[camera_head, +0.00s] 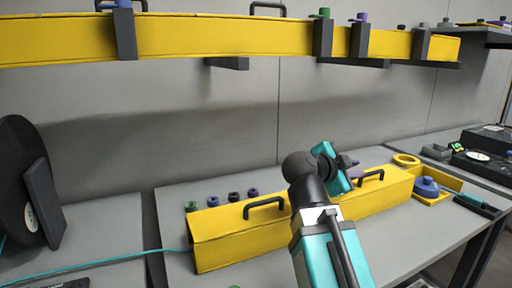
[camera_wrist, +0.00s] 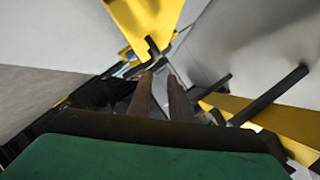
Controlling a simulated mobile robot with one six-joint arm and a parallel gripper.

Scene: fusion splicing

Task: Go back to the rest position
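My arm reaches up over the workbench in the head view, with its teal wrist (camera_head: 335,168) above the long yellow box (camera_head: 235,232). My gripper's fingers are hidden behind the wrist there. In the wrist view my gripper (camera_wrist: 158,76) shows two brown fingers with a gap between them, and I see nothing held. Yellow surfaces and dark handle bars lie beyond the fingertips. A small purple piece (camera_head: 351,160) shows beside the wrist in the head view; I cannot tell what it rests on.
The yellow box carries black handles (camera_head: 264,206), and a teal cable (camera_head: 120,258) runs to its left end. Several coloured knobs (camera_head: 233,196) stand behind it. A long yellow beam (camera_head: 220,38) spans above. A yellow tray (camera_head: 432,198) is at right, and a black reel (camera_head: 22,170) at left.

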